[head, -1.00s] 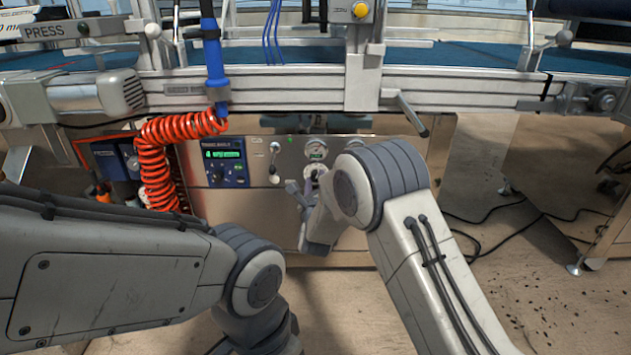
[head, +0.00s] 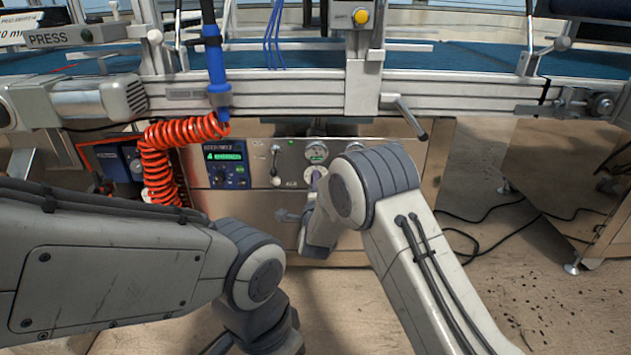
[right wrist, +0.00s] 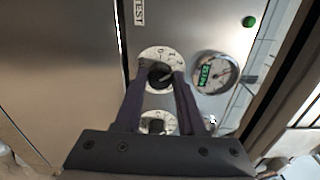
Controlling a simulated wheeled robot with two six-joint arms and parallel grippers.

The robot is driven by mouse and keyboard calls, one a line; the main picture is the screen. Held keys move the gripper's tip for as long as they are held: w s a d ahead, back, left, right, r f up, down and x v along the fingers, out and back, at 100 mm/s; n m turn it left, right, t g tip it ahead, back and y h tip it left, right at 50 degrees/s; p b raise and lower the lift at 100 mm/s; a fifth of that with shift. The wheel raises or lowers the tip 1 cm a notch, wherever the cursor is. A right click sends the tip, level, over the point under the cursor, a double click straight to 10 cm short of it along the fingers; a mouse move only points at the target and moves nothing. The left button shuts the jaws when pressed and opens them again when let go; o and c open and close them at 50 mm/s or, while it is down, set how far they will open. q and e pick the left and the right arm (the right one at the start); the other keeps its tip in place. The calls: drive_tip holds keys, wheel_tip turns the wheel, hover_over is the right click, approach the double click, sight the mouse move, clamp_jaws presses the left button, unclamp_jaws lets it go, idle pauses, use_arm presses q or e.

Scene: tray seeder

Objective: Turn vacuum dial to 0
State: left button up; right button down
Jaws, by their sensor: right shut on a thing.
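A round white dial (right wrist: 150,54) with a black knob (right wrist: 157,77) is on the steel front panel in the right wrist view. My right gripper (right wrist: 162,80) has its two dark fingers on either side of this knob and is shut on it. Small figures ring the dial, but they are too small to read for certain. A light mark on the knob seems to slant to the upper right. In the head view the dial (head: 312,172) shows under the gauge, partly hidden by my right wrist.
A gauge with a green readout (right wrist: 214,72) is beside the dial. A second dial (right wrist: 157,123) lies closer to the gripper's base. In the head view a blue controller (head: 226,163) and an orange coiled hose (head: 160,165) are to the left. A lever handle (head: 410,117) juts out above right.

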drive_tip(key=n+p, duration=0.4)
drive_tip(key=n, duration=0.6)
drive_tip(key=shift+f+n, duration=0.1)
drive_tip(key=shift+n, duration=0.2)
idle(0.4)
drive_tip(key=c, duration=0.5)
unclamp_jaws()
drive_tip(key=s+p, duration=0.4)
drive_tip(key=s, duration=0.6)
drive_tip(key=shift+s, duration=0.25)
